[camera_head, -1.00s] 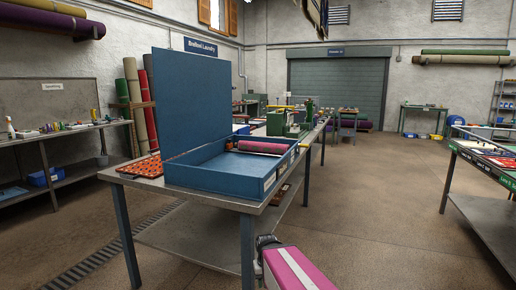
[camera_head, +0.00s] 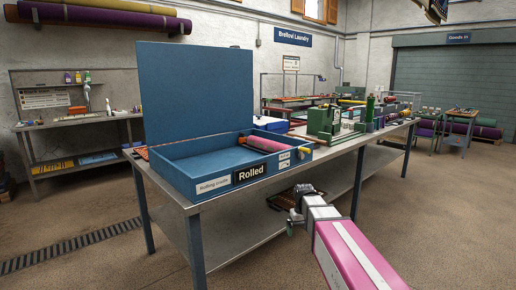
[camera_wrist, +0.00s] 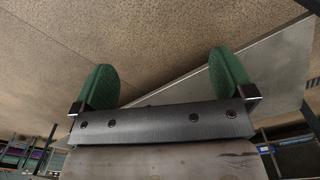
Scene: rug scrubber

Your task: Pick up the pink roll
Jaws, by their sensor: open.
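The pink roll (camera_head: 263,154) lies in the right end of an open blue box (camera_head: 217,173) on the metal table. The box's tall blue lid stands upright behind it. The front wall carries a "Rolled" label. My gripper (camera_head: 296,218) is in front of the table, lower than the tabletop and well away from the roll. In the wrist view my gripper (camera_wrist: 163,80) shows two green fingers spread wide with nothing between them. The wrist view shows floor and a grey table surface, not the roll.
The metal table (camera_head: 223,201) has a lower shelf holding a dark item (camera_head: 302,191). A green machine (camera_head: 325,122) stands right of the box. A side table (camera_head: 80,122) is at the left wall. The floor in front is clear.

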